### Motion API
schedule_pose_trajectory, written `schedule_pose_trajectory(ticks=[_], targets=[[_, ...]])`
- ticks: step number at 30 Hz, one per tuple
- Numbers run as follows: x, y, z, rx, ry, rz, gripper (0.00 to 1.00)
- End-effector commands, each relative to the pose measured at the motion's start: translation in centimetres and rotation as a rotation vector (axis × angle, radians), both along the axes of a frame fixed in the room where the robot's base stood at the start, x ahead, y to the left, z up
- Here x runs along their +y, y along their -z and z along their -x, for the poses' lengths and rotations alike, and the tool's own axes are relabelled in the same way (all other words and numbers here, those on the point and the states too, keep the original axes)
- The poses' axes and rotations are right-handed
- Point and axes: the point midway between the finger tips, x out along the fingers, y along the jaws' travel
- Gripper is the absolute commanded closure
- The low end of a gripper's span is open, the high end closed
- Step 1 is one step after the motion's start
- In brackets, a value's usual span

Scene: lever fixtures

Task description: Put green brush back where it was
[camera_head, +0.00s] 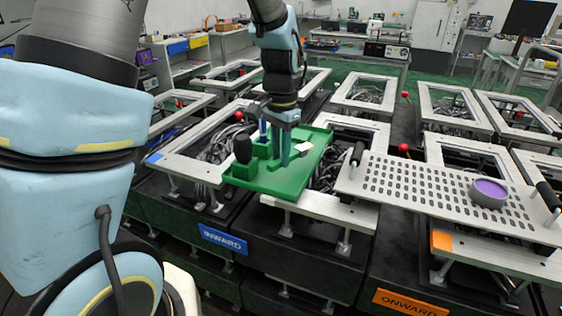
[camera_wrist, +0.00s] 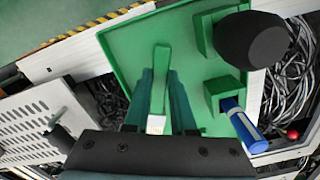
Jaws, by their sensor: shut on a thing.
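The green brush (camera_wrist: 161,72), a slim green bar with a pale end, is between the fingers of my gripper (camera_wrist: 161,88) in the wrist view. In the head view my gripper (camera_head: 284,158) points down over the green tray (camera_head: 295,182), shut on the brush. There the brush is mostly hidden by the fingers; a pale patch shows just right of them. The tray also shows in the wrist view (camera_wrist: 125,45). Whether the brush touches the tray floor I cannot tell.
On the tray stand a black rounded object (camera_head: 243,149) and a blue marker (camera_wrist: 240,122) in a green block holder (camera_wrist: 222,92), close beside the gripper. A perforated metal plate (camera_head: 420,190) with a purple-topped disc (camera_head: 489,192) lies to the right. Red-knobbed levers stand around.

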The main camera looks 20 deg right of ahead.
Motion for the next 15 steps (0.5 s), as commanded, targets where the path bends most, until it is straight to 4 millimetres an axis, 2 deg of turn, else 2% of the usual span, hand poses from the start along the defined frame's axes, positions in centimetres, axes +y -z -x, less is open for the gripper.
schedule_pose_trajectory(ticks=[6,15], targets=[[0.1,2.7,0.1,0.002,0.0,-0.002,1.0],[0.0,3.1,0.0,0.0,0.0,0.0,1.0]])
